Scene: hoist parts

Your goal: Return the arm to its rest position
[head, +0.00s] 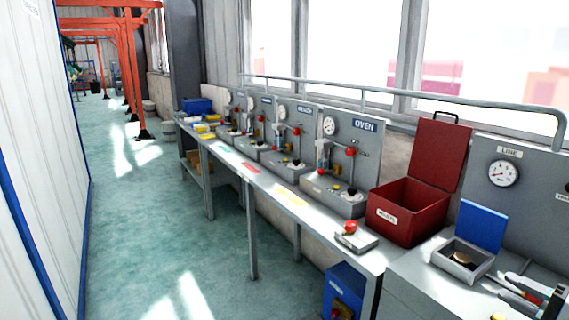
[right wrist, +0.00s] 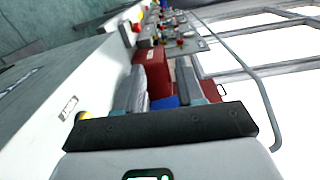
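My right gripper (head: 507,285) is at the lower right of the head view, low by the grey cabinet top. In the right wrist view its two grey fingers (right wrist: 160,80) stand apart, with nothing held between them. The red box and something blue show beyond the fingers. My left gripper and arm are not in view.
An open red box (head: 392,222) and a small grey box with a raised blue lid (head: 462,262) stand near the gripper. Behind are a gauge panel (head: 503,174) and a grey rail (head: 400,96). A long bench with several test stations, one labelled OVEN (head: 345,150), runs away left. The green floor (head: 150,220) is clear.

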